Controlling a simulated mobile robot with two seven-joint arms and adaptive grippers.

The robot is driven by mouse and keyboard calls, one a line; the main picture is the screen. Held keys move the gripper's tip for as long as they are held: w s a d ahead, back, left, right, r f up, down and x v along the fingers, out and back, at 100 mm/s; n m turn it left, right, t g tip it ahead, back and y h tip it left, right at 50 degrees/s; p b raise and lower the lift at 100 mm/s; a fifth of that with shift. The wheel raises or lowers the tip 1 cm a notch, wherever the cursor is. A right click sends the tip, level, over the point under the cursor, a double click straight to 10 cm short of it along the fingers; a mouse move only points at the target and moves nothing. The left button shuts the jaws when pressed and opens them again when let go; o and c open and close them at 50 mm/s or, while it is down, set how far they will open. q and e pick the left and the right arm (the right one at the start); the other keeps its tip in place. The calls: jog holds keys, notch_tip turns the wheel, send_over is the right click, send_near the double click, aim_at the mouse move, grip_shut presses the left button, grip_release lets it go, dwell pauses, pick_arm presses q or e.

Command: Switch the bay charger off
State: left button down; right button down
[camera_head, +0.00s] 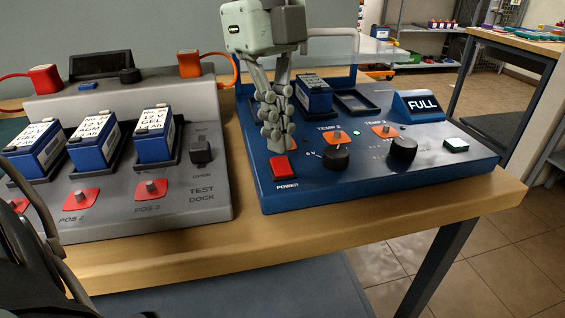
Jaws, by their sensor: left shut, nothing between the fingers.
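The bay charger (385,170) is a dark blue sloped console on the wooden bench. Its red rocker switch (283,168), labelled POWER, is at the front left corner. My left gripper (278,146) comes down from above, shut and empty, with its fingertips just behind and above the red switch. I cannot tell whether they touch it. A blue battery (314,95) stands in one bay behind the gripper; the other bay (356,103) looks empty. A FULL sign (423,105) stands at the right. My right gripper is not in view.
Two black knobs (336,157) (403,149), orange toggle plates and a pale button (455,145) are on the charger. A grey test dock (205,215) with several batteries stands close to its left. Bare bench (370,215) runs along the front.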

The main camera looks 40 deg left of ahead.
aim_at(279, 159)
pick_arm(q)
jog(key=shift+f+b, duration=0.8)
jog(key=shift+f, duration=0.15)
jog(key=shift+r, duration=0.1)
jog(key=shift+r+p, duration=2.35)
jog(key=shift+r, duration=1.2)
jog(key=shift+f, duration=0.1)
